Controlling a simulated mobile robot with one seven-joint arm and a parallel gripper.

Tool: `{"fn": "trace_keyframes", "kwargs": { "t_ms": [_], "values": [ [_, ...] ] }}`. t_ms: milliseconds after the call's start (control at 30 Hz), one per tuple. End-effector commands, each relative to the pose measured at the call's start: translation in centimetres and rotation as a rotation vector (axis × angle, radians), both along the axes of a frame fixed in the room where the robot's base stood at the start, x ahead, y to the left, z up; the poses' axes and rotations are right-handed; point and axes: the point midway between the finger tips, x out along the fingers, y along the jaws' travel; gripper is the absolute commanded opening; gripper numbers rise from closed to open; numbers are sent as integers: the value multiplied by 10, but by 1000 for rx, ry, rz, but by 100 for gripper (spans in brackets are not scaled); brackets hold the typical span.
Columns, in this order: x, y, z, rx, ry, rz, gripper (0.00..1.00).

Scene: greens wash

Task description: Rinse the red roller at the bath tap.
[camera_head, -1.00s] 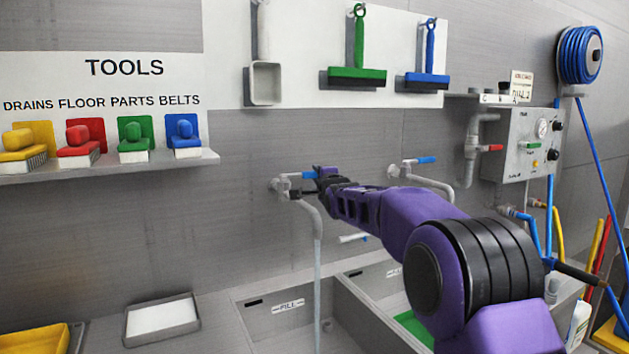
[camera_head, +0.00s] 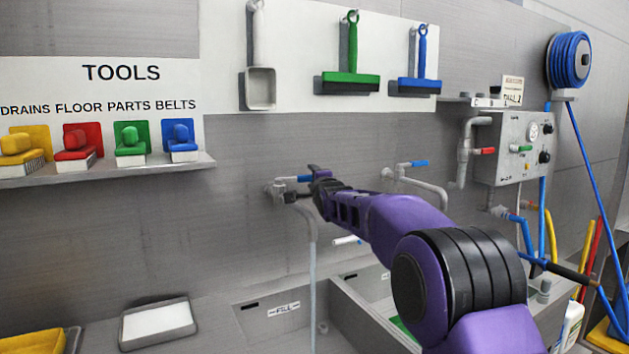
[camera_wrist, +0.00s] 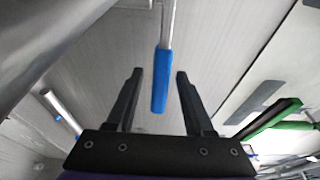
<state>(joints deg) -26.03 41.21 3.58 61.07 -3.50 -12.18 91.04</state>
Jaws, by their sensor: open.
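My gripper (camera_head: 301,182) is open at the left wall tap (camera_head: 275,191). The tap's blue lever (camera_wrist: 161,85) lies between the two spread fingers in the wrist view, with gaps on both sides. A pale straight stream (camera_head: 312,290), which looks like running water, falls from this tap's spout (camera_head: 312,228) into the left basin (camera_head: 255,325). I cannot make out a red roller in any view. A red brush (camera_head: 80,145) sits on the shelf under the label FLOOR.
A second blue-levered tap (camera_head: 405,169) is to the right. A control panel (camera_head: 510,150) and hose reel (camera_head: 569,60) are further right. A shallow tray (camera_head: 158,322) lies left of the basin. Squeegees (camera_head: 347,84) hang above. My arm hides part of the basins.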

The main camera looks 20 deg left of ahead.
Motion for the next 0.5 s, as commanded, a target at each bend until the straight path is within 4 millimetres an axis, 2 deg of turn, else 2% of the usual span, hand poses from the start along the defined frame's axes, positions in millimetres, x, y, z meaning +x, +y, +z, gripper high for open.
{"fn": "trace_keyframes", "kwargs": {
  "t_ms": [267,500],
  "values": [
    [-16,-10,0,2,1,-1,52],
    [-50,-29,0,1,0,-1,52]
  ]
}}
